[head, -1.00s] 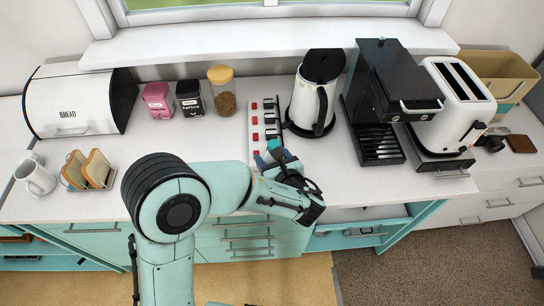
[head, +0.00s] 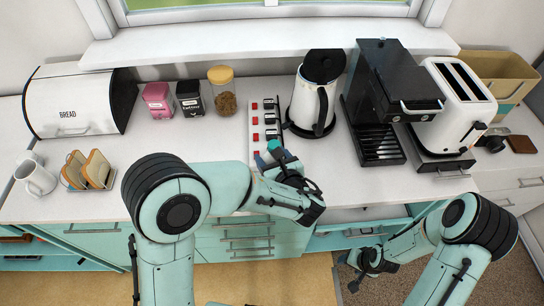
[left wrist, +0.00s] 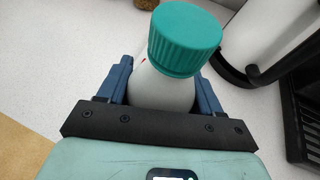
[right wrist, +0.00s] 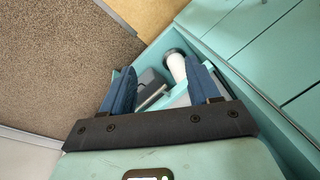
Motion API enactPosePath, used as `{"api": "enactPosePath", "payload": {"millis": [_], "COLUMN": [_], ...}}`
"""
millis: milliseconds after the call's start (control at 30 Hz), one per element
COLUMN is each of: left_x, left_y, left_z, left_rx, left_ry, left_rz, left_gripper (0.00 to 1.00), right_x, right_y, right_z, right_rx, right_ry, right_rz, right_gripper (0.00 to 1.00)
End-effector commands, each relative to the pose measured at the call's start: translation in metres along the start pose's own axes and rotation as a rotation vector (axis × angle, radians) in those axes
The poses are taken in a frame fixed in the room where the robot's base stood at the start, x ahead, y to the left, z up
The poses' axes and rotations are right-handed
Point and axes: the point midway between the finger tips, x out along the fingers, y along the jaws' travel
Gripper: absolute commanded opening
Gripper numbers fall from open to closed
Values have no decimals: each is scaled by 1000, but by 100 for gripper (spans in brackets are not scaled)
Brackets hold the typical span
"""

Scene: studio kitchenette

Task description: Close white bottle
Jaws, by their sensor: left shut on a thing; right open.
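The white bottle (left wrist: 158,88) with a ribbed teal cap (left wrist: 185,38) on its top is between the fingers of my left gripper (left wrist: 165,82), which is shut on its body. In the head view the left gripper (head: 277,158) is at the counter's front part by the power strip, and mostly hides the bottle. Whether the cap is tight cannot be told. My right gripper (right wrist: 165,90) is open and empty, pointing down toward an open drawer; it shows at the lower right of the head view (head: 358,268).
The open teal drawer (head: 340,242) holds a white cylindrical thing (right wrist: 177,66) and a grey thing (right wrist: 150,84). The power strip (head: 265,115), kettle (head: 312,95) and coffee machine (head: 385,100) stand behind.

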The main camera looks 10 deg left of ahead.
Motion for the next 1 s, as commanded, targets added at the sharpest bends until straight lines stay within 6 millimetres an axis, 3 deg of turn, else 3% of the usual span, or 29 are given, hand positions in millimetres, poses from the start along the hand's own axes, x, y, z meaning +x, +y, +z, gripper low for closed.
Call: {"api": "enactPosePath", "payload": {"millis": [33, 100, 200, 333, 500, 1000], "left_x": [0, 0, 0, 0, 0, 0], "left_y": [0, 0, 0, 0, 0, 0], "left_z": [0, 0, 0, 0, 1, 4], "left_rx": [0, 0, -1, -1, -1, -3], "left_ry": [-1, -1, -1, -1, -1, -3], "left_rz": [0, 0, 0, 0, 0, 1], "left_gripper": [0, 0, 0, 0, 0, 0], "right_x": [17, 32, 45, 53, 55, 56], "right_y": [-9, -20, -32, -42, -46, -45], "right_z": [28, 56, 89, 115, 125, 125], "right_rx": [9, 17, 28, 37, 40, 40], "right_ry": [-51, -95, -144, -182, -195, -195], "right_rz": [-23, -47, -70, -86, -91, -90], "right_gripper": [61, 61, 61, 61, 61, 61]}}
